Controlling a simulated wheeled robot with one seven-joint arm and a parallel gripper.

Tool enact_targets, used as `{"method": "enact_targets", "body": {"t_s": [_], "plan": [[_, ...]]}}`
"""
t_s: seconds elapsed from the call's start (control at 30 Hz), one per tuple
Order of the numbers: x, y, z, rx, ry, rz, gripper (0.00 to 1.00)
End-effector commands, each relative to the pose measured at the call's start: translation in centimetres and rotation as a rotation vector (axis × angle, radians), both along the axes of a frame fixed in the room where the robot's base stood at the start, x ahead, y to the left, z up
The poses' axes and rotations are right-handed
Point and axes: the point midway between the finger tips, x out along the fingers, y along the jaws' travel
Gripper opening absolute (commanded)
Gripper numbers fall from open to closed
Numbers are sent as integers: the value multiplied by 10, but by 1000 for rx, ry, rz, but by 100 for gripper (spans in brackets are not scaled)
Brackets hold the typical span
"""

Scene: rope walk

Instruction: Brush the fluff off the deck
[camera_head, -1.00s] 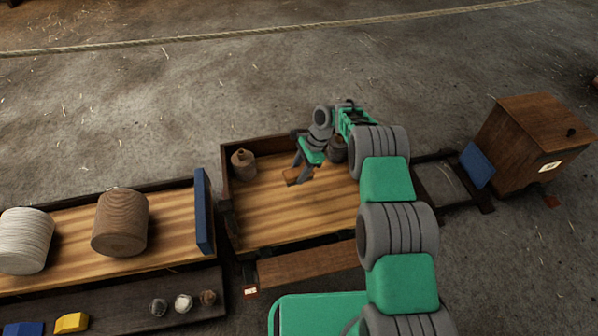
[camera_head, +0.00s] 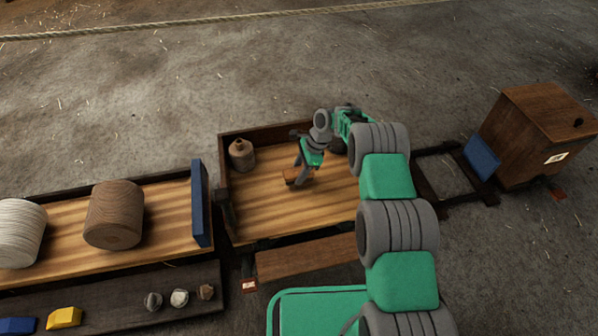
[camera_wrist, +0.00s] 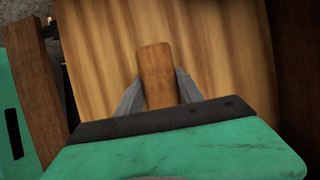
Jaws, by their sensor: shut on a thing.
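The deck (camera_head: 262,212) is a striped wooden floor with low dark walls, in the middle of the head view; its boards also fill much of the wrist view (camera_wrist: 220,60). My gripper (camera_head: 299,178) is over the deck, pointing down. It is shut on a brown wooden piece, seemingly the brush (camera_head: 290,176), which shows between the two grey fingers in the wrist view (camera_wrist: 157,75). Any bristles are hidden, and I cannot tell whether the brush touches the boards. I cannot make out any fluff on the visible boards.
A brown jug (camera_head: 241,155) stands in the deck's back left corner. A blue upright panel (camera_head: 201,204) divides off the left bed with a wooden drum (camera_head: 114,216). A wooden box (camera_head: 535,130) and a blue panel (camera_head: 482,158) are at the right.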

Motion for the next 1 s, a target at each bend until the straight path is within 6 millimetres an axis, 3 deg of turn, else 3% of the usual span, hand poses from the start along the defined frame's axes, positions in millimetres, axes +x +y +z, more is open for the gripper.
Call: {"method": "enact_targets", "body": {"t_s": [1.0], "plan": [[0,0,-14,0,0,1,0]]}}
